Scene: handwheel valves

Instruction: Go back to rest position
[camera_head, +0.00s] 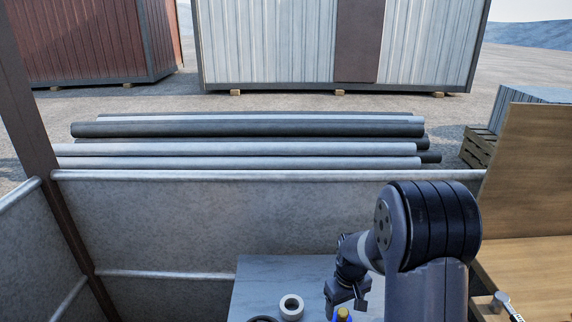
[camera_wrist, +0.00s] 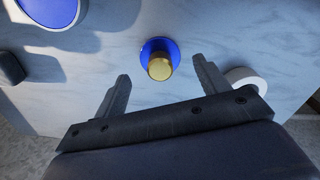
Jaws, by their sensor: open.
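My gripper (camera_wrist: 160,92) is open in the wrist view, with its two fingers apart and nothing between them. A brass-coloured knob on a blue round base (camera_wrist: 160,62) lies just beyond the fingertips, between their lines and apart from them. In the head view my gripper (camera_head: 345,300) is low over the grey-white tabletop, beside the brass and blue piece (camera_head: 342,314), which is cut by the bottom edge. My arm is bent and hides part of the tabletop. No handwheel shows clearly in the head view.
The marbled tabletop (camera_head: 262,280) holds a white ring (camera_head: 291,307). A grey metal wall (camera_head: 200,225) stands behind the table, with pipes (camera_head: 250,130) beyond. A wooden panel (camera_head: 530,170) rises at right.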

